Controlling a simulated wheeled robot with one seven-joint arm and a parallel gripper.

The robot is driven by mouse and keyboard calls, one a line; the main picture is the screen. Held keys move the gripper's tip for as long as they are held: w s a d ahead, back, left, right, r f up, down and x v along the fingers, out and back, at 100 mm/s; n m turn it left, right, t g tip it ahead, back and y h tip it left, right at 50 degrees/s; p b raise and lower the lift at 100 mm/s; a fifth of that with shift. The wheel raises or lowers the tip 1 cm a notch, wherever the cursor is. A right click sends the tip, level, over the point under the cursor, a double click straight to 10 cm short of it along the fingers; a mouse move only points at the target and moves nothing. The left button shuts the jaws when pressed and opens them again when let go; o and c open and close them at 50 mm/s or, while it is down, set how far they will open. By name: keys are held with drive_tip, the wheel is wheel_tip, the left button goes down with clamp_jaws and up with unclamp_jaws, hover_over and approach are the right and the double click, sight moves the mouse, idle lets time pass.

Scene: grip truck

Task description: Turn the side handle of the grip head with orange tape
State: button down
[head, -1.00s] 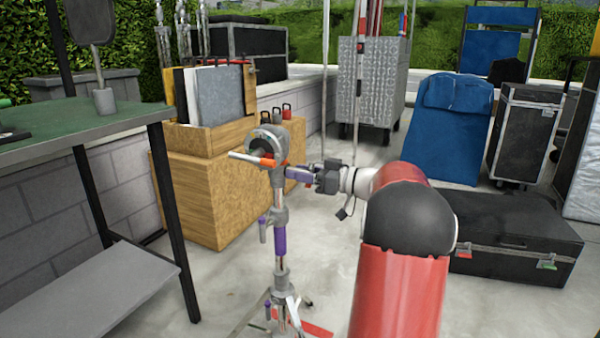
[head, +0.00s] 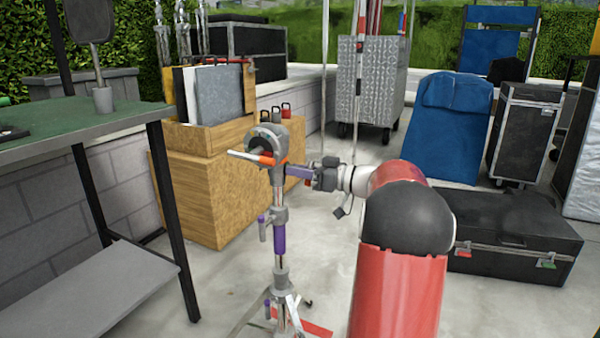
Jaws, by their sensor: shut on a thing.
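The grip head (head: 274,140) is a grey round clamp on top of a metal stand, near the middle of the head view. A handle with orange tape (head: 262,158) sticks out from it to the left. The stand (head: 280,240) has a purple band on its column and splayed legs on the floor. My gripper (head: 296,173) reaches in from the right, just below and right of the grip head. The fingertips are small and partly hidden, so the exact contact is unclear.
A wooden box (head: 205,190) with upright boards stands behind the stand. A green-topped table (head: 90,140) with a lower shelf is at the left. A black case (head: 515,235) lies at the right, with a blue covered item (head: 455,125) behind it. The floor around the stand is mostly open.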

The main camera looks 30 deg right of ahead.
drive_tip(key=m+b, duration=0.1)
drive_tip(key=m, duration=0.2)
drive_tip(key=shift+f+m, duration=0.1)
drive_tip(key=shift+m, duration=0.2)
drive_tip(key=m, duration=0.3)
drive_tip(key=shift+m, duration=0.3)
drive_tip(key=m+p, duration=0.1)
drive_tip(key=m, duration=0.2)
drive_tip(key=shift+y, duration=0.4)
drive_tip(key=m+p, duration=0.1)
drive_tip(key=m, duration=0.3)
drive_tip(key=shift+r+p, duration=0.2)
drive_tip(key=shift+p, duration=0.15)
drive_tip(key=m+p, duration=0.2)
drive_tip(key=m, duration=0.1)
drive_tip(key=shift+d+m+p, duration=0.1)
drive_tip(key=shift+m+p, duration=0.2)
drive_tip(key=shift+p, duration=0.05)
drive_tip(key=m+p, duration=0.3)
drive_tip(key=shift+m, duration=0.4)
drive_tip(key=m+p, duration=0.4)
drive_tip(key=shift+t, duration=0.3)
drive_tip(key=shift+f+m+p, duration=0.2)
drive_tip(key=shift+m+p, duration=1)
drive_tip(key=shift+m, duration=0.2)
drive_tip(key=shift+f, duration=0.1)
